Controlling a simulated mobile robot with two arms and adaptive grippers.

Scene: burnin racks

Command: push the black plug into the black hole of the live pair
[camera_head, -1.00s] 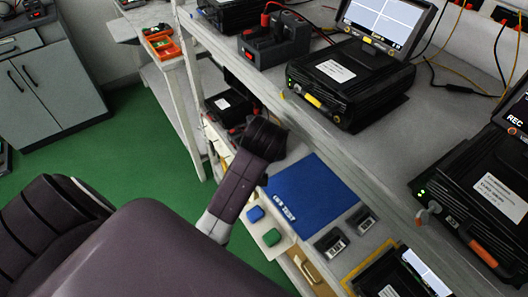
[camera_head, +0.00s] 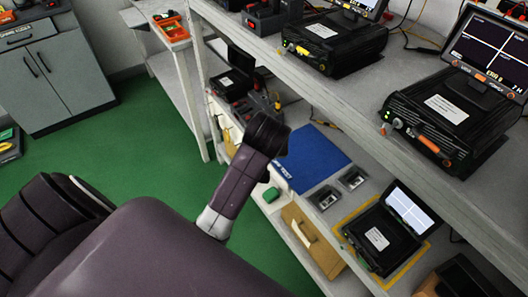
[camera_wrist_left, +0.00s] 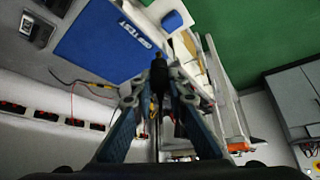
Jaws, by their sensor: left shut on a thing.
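In the left wrist view my left gripper (camera_wrist_left: 158,88) is shut on the black plug (camera_wrist_left: 159,74), a slim dark piece standing up between the fingertips, with a thin dark lead below it. The blue mat (camera_wrist_left: 98,42) lies beyond the fingertips, to the left. A row of dark socket plates with red spots (camera_wrist_left: 47,115) runs along a pale wall at the left of the wrist view. I cannot make out a black hole or tell which pair is live. In the head view my left arm hides the gripper and plug. My right gripper is in neither view.
In the head view a black tester with an orange handle (camera_head: 449,115) and another with a yellow handle (camera_head: 331,43) stand on the upper shelf. Below are a blue mat (camera_head: 319,158), two small grey trays (camera_head: 325,197) and an open black case (camera_head: 379,241).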

